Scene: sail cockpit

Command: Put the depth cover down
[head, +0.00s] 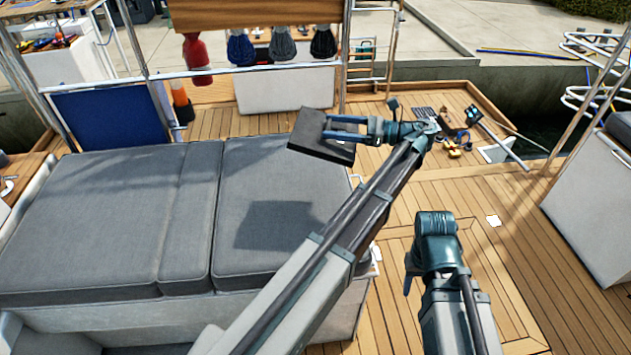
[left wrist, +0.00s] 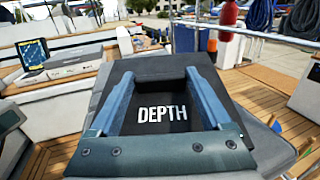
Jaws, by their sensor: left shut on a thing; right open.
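The depth cover (head: 307,133) is a dark, flat, square piece held above the right end of the grey seat cushions. My left gripper (head: 335,130) is shut on it. In the left wrist view the depth cover (left wrist: 165,75) lies between the two blue fingers, with the white word DEPTH facing the camera. A dark shadow falls on the cushion below, with a gap between cover and cushion. My right gripper (head: 410,275) is low at the right over the wooden deck, apart from the cover; its fingers are mostly hidden.
The grey cushions (head: 110,210) are bare and flat. Several small items (head: 455,145) lie on the deck at the back right. Rope bundles (head: 241,48) and a red fender (head: 196,60) hang from the rail.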

